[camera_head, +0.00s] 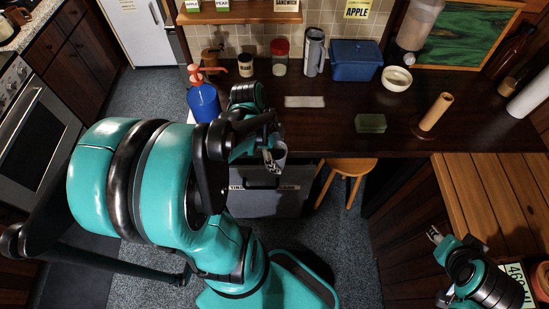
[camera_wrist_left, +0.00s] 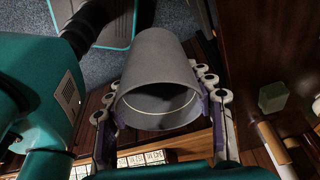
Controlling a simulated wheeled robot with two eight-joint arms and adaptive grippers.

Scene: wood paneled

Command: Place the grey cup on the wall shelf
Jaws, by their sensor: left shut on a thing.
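The grey cup (camera_wrist_left: 158,70) fills the middle of the left wrist view, its open rim facing down the picture. My left gripper (camera_wrist_left: 160,112) has a finger on each side of the cup and is shut on it. In the head view, my left gripper (camera_head: 272,158) is near the front edge of the counter, with the cup mostly hidden by the gripper and arm. My right gripper (camera_head: 436,236) is at the lower right, small and partly hidden, near the wooden bench.
A wooden stool (camera_head: 350,166) stands below.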

